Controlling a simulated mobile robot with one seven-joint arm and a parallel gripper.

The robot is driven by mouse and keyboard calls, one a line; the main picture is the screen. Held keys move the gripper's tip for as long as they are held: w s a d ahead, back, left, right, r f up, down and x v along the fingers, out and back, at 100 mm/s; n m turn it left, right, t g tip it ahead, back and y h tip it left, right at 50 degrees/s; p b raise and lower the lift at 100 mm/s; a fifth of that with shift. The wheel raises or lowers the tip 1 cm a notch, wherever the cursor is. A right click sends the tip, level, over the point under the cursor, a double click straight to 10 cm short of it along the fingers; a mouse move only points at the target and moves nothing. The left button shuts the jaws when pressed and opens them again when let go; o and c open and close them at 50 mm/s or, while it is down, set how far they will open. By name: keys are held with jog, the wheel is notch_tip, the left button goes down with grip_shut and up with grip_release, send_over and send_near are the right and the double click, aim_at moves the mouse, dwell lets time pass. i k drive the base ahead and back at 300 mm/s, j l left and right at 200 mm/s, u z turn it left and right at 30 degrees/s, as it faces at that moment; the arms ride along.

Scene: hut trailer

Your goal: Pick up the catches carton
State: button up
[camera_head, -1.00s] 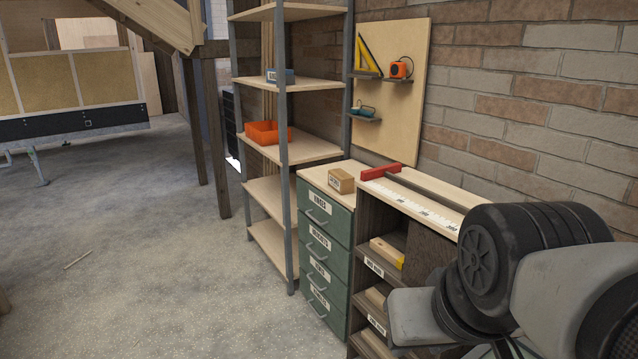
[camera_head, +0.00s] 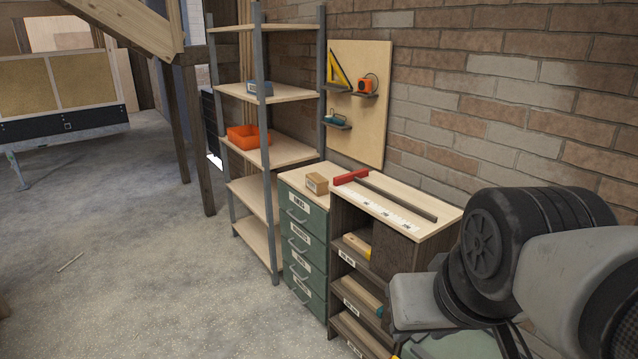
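A small brown cardboard carton (camera_head: 316,184) sits on the light wooden top of the green drawer cabinet (camera_head: 300,240). It carries a small label on its front that is too small to read, so I cannot confirm that it is the catches carton. A small blue box (camera_head: 259,88) lies on an upper shelf of the rack to the left. My arm fills the lower right of the picture, with its black joint and grey links. My gripper's fingers do not show. The carton stands apart from my arm.
A workbench unit (camera_head: 400,216) with a red-ended bar and a paper strip on top adjoins the cabinet's right side. The open shelf rack (camera_head: 262,150), holding an orange bin (camera_head: 247,137), stands left. A tool board hangs behind. Floor at left is mostly clear.

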aim_at(317, 185)
jog(key=i+z, duration=0.1)
jog(key=z, duration=0.35)
jog(key=i+j+z, duration=0.1)
jog(key=z, duration=0.35)
jog(key=j+z, duration=0.2)
jog(key=z, duration=0.25)
jog(key=i+j+z, duration=0.15)
jog(key=j+z, duration=0.2)
jog(key=j, duration=0.15)
jog(key=j+z, duration=0.3)
jog(key=j, duration=0.25)
jog(key=j+z, duration=0.45)
jog(key=j, duration=1.5)
jog(key=k+j, duration=0.1)
jog(key=j, duration=1.7)
jog(key=k, duration=0.1)
